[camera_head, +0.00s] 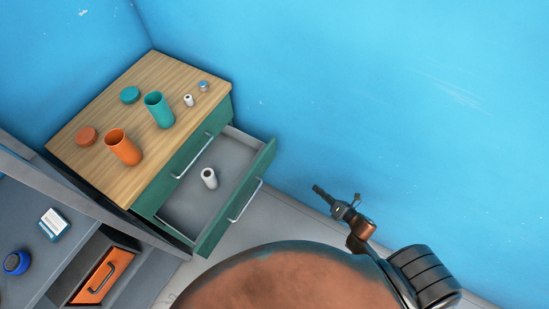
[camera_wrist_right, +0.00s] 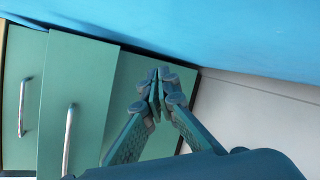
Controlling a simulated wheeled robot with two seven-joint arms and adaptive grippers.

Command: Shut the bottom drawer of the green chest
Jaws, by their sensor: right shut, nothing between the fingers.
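The green chest (camera_head: 139,202) with a wooden top stands against the blue wall in the head view. Its bottom drawer (camera_head: 237,207) is pulled out, with a grey inside and a white cylinder (camera_head: 209,178) lying or standing in it. The drawer above it looks shut. My right gripper (camera_head: 317,188) is to the right of the open drawer's front, apart from it in the head view. In the right wrist view its fingers (camera_wrist_right: 159,73) are shut and empty, with the green drawer front (camera_wrist_right: 80,100) and its handle to the left. My left gripper is not in view.
Orange and teal cups (camera_head: 123,147) with lids and small items stand on the chest top. A grey unit (camera_head: 50,270) with an orange drawer (camera_head: 103,275) stands at the lower left. The blue wall is close behind my right gripper.

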